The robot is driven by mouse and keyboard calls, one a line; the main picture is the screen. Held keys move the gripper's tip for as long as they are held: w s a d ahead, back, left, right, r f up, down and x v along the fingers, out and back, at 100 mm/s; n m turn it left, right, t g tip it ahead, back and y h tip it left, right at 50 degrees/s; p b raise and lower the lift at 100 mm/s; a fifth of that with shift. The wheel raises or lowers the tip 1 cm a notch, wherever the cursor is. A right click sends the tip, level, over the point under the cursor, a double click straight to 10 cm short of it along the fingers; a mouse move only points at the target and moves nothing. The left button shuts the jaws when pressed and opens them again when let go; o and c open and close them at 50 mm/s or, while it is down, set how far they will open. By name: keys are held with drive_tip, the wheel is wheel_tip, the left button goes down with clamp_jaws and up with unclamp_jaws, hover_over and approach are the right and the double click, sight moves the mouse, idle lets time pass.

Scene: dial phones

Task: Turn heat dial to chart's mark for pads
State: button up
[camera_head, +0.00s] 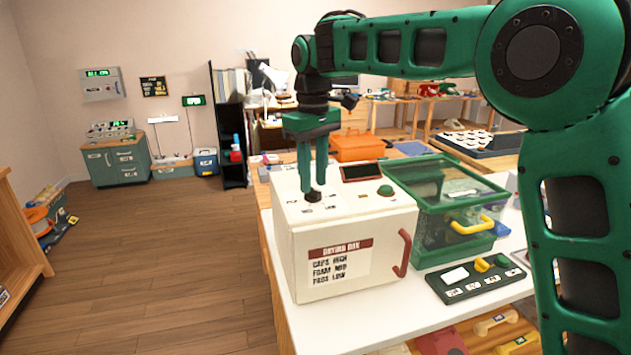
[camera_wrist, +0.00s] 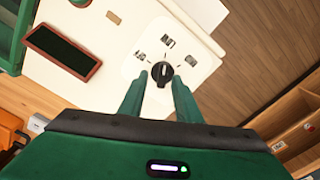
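The drying box (camera_head: 345,240) is a white box on the white counter. Its front chart (camera_head: 338,262) reads caps high, foam mid, pads low. The dark heat dial (camera_wrist: 162,73) is on the box top, with several small labels (camera_wrist: 168,43) around it that are too small to read surely. A pale mark on the dial seems to face up in the wrist view, roughly towards the middle label. My gripper (camera_wrist: 161,77) points down with one green finger on each side of the dial. Narrow gaps seem to show between fingers and dial. In the head view, my gripper (camera_head: 313,188) partly hides the labels.
The box top also has a dark display (camera_head: 362,172) and a green button (camera_head: 386,190). A green lidded bin (camera_head: 440,200) stands close on the right, with a dark control panel (camera_head: 474,280) in front.

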wheel_tip(320, 180, up, 10)
drive_tip(key=shift+w+f, duration=0.15)
drive_tip(key=shift+f, duration=0.05)
drive_tip(key=shift+d, duration=0.1)
